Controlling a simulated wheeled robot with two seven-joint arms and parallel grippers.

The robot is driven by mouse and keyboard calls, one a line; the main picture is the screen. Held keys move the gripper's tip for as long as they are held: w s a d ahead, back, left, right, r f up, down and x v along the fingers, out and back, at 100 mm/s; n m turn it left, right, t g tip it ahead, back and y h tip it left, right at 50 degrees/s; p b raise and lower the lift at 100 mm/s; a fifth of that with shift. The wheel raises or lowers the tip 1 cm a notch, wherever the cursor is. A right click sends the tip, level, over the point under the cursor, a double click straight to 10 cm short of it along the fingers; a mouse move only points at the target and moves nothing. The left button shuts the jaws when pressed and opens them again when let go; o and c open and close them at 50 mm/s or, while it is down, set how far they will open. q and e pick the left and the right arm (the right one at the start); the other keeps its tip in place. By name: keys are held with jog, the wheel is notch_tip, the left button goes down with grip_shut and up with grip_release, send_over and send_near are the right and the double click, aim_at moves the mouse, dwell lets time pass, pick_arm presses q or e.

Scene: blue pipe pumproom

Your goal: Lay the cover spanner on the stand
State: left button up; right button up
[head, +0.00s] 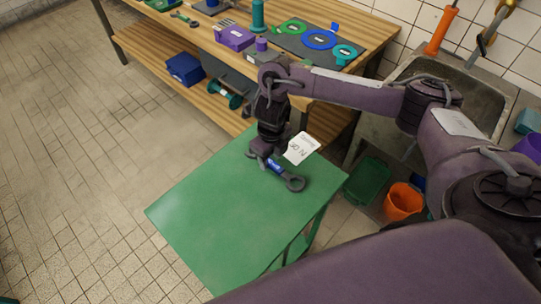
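The cover spanner (291,182) is a dark grey tool with a ring end and a blue band on its shank. It is at the back part of the green-topped stand (215,210), lying slantwise over it. I cannot tell whether it rests on the top or hangs just above it. My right gripper (264,157) points down at the spanner's left part, right at the shank. Its fingertips are mostly hidden, so its grip on the spanner is unclear. A white tag (299,148) with print shows just behind the spanner. My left gripper is out of view.
A wooden workbench (185,45) behind holds a purple box (235,37) and a dark board (300,45) with coloured rings. A sink (465,85) stands at the right. An orange bucket (403,201) and a green crate (367,181) are on the floor right of the stand. The stand's front is clear.

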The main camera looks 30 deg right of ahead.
aim_at(272, 162)
jog(key=shift+r, duration=0.1)
notch_tip(272, 162, up, 12)
jog(key=p, duration=0.3)
jog(key=shift+s+d, duration=0.1)
jog(key=shift+s, duration=0.05)
dwell(0.6)
